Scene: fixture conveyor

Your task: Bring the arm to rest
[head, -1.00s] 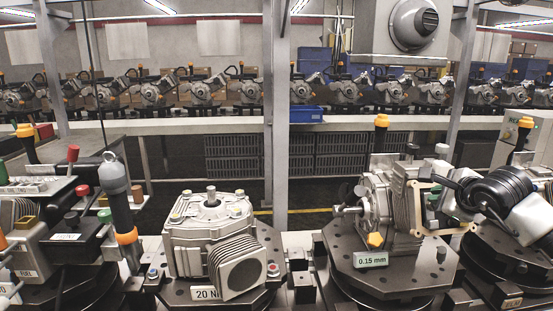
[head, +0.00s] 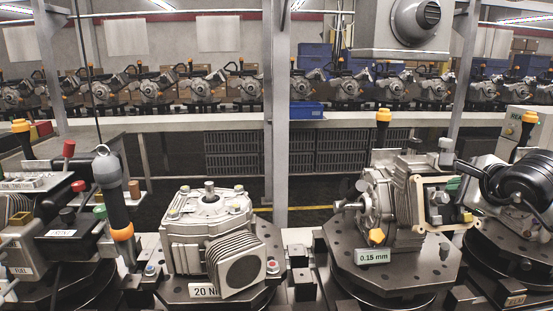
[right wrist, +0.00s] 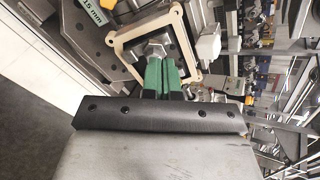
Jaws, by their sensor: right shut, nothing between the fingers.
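My right gripper (head: 453,184) reaches in from the right in the head view, on a black and white arm. Its green fingers (right wrist: 161,74) are shut and empty in the right wrist view. A beige square gasket frame (head: 423,207) stands upright against the right side of a finned grey housing (head: 377,203). The frame (right wrist: 181,28) also shows just beyond the fingertips in the right wrist view; I cannot tell whether they touch it. The housing sits on a dark round fixture with a "0.15 mm" label (head: 372,256). My left gripper is not in view.
Another grey gearbox (head: 208,228) with a "20 N" label stands at centre left. A grey hanging tool with an orange end (head: 115,200) is to its left. A grey post (head: 277,120) rises behind. More housings line the back shelf.

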